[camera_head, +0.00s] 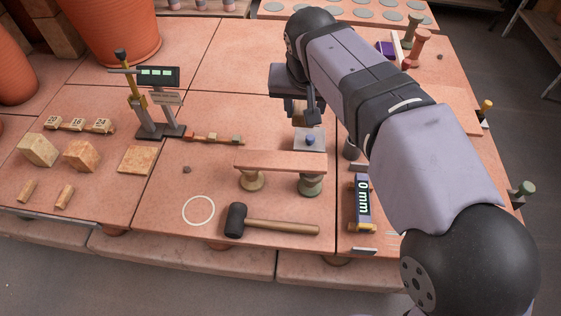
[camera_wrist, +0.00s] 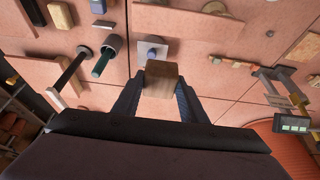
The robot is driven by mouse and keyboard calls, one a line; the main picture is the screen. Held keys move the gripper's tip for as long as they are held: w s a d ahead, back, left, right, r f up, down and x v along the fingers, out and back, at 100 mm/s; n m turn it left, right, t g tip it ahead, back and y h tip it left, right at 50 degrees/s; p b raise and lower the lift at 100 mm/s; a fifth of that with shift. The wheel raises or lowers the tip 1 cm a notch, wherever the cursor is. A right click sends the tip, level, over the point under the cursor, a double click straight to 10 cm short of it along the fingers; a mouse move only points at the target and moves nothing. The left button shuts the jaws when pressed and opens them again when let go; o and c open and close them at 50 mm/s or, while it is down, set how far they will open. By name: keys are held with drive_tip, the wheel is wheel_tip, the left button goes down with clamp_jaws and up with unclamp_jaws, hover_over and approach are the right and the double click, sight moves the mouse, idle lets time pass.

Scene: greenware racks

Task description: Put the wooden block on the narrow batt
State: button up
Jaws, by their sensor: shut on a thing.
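The wooden block (camera_wrist: 160,80) is brown with a paler top and sits between the two fingers of my gripper (camera_wrist: 160,90) in the wrist view. In the head view my gripper (camera_head: 300,102) is above the table, behind the batt, and mostly hides the block (camera_head: 292,108). The fingers are shut on the block. The narrow batt (camera_head: 275,162) is a flat terracotta plank lying across two small supports, a tan one (camera_head: 250,181) and a green one (camera_head: 311,185). It also shows at the top of the wrist view (camera_wrist: 180,22). Its top looks bare.
A pale square plate with a blue knob (camera_head: 310,140) stands just behind the batt's right end. A mallet (camera_head: 270,226) lies in front of it. A gauge reading 0 mm (camera_head: 363,197) is to the right. A stand with a display (camera_head: 158,77) and several blocks are left.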

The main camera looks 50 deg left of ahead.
hover_over(313, 158)
drive_tip(key=s+d, duration=0.1)
drive_tip(key=shift+s+f+b, duration=0.15)
drive_tip(key=shift+f+b, duration=0.5)
drive_tip(key=shift+f, duration=3.95)
drive_tip(key=shift+f, duration=0.1)
drive_tip(key=o, duration=1.1)
drive_tip(key=shift+c, duration=0.2)
drive_tip(key=v, duration=1.2)
